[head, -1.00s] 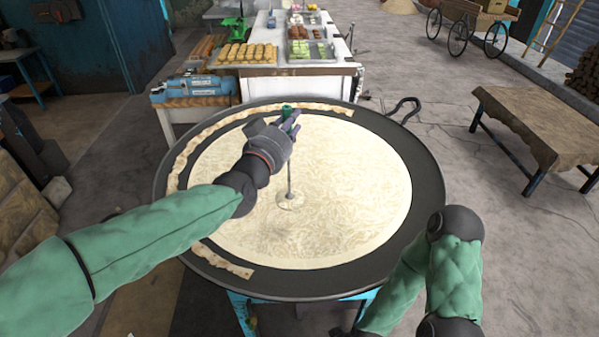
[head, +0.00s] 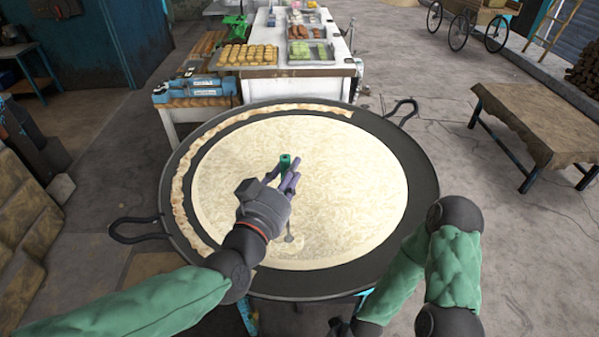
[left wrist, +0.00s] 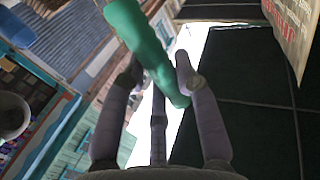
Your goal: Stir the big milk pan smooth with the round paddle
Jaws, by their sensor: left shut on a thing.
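The big milk pan (head: 424,185) is wide and dark with looped side handles. Pale, mottled milk (head: 350,180) fills its middle. My left gripper (head: 285,176) is over the pan, left of centre, shut on the green handle of the paddle (head: 285,160). The green handle also shows between the fingers in the left wrist view (left wrist: 143,45). The paddle's small round end (head: 289,239) is at the milk in the front part of the pan; the gripper hides most of the shaft. My right arm is bent at the lower right; its gripper is out of view.
A browned crust strip (head: 180,195) lies along the pan's left and back rim. A white counter (head: 305,85) with trays of sweets (head: 248,55) stands behind the pan. A cloth-covered table (head: 540,115) is at the right. Grey floor lies open between it and the pan.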

